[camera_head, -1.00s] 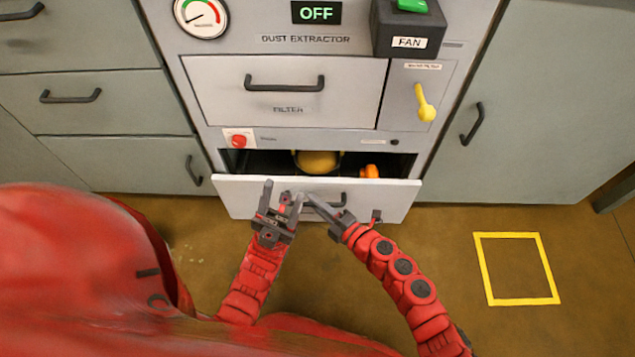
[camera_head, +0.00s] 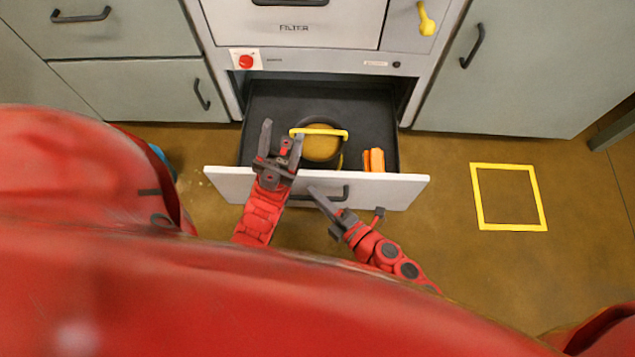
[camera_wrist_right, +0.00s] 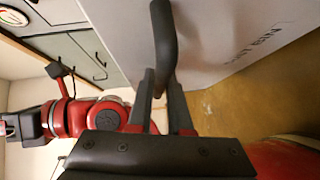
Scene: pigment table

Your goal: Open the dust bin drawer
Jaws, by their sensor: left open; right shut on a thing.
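The dust bin drawer (camera_head: 395,192) stands well out from the cabinet, with its dark inside showing. Its dark bar handle (camera_head: 347,193) is on the white front; it also shows large in the right wrist view (camera_wrist_right: 164,40). My right gripper (camera_head: 318,195) is shut on the handle, its two fingers (camera_wrist_right: 162,85) around the bar. My left gripper (camera_head: 282,140) is open and empty, above the left part of the drawer front. In the drawer are a round bin (camera_head: 318,151) with tan contents and a yellow handle (camera_head: 325,132), and an orange object (camera_head: 373,160).
Above the drawer are a red knob (camera_head: 246,62), the filter panel (camera_head: 330,40) and a yellow lever (camera_head: 425,20). Grey cabinets (camera_head: 530,70) stand on both sides. A yellow square (camera_head: 510,226) is marked on the clear floor at right.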

